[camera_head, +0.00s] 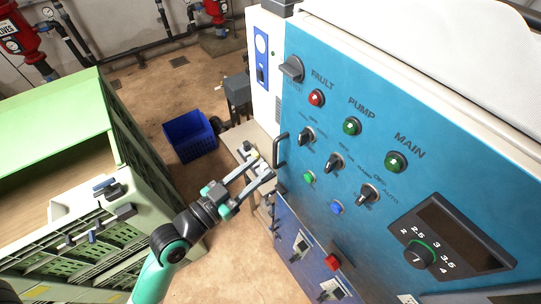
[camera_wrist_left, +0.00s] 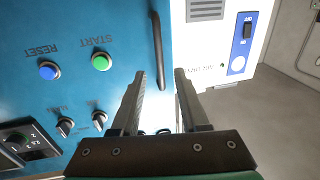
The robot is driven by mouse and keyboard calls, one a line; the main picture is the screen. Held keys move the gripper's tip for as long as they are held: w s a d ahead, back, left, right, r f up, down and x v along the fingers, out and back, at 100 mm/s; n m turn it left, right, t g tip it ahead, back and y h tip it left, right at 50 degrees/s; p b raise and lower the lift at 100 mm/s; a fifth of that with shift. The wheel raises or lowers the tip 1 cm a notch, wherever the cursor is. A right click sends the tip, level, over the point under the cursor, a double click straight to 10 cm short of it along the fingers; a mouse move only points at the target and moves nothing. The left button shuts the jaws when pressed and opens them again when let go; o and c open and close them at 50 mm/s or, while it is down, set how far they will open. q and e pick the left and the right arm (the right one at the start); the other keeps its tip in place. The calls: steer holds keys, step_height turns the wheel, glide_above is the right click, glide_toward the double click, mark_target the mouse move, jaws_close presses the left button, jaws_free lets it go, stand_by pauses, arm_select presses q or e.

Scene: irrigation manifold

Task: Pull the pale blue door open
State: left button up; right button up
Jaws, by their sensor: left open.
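The pale blue door (camera_head: 350,85) is the front of a cabinet on the right in the head view, carrying lamps and knobs. It appears shut. Its dark bar handle (camera_head: 280,151) is on its left edge. My left gripper (camera_head: 261,163) is open and empty, just left of the handle. In the left wrist view, the handle (camera_wrist_left: 158,45) runs down the door's edge, and its lower end shows between the tips of my open left gripper (camera_wrist_left: 162,75). I cannot tell whether they touch. My right gripper is not in view.
A white unit (camera_head: 262,60) with a blue switch plate stands beside the door. Below the door is a darker blue panel (camera_head: 300,235). A blue bin (camera_head: 190,136) sits on the floor. Green crates (camera_head: 110,235) fill the lower left. Brown floor is clear between.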

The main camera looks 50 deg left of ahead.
mark_target(274, 155)
arm_select(q)
steer(key=w, duration=0.5)
steer(key=shift+w+a+p, duration=0.2)
steer(key=shift+w+p, duration=0.05)
steer(key=shift+p, duration=0.15)
jaws_close()
stand_by(0.9)
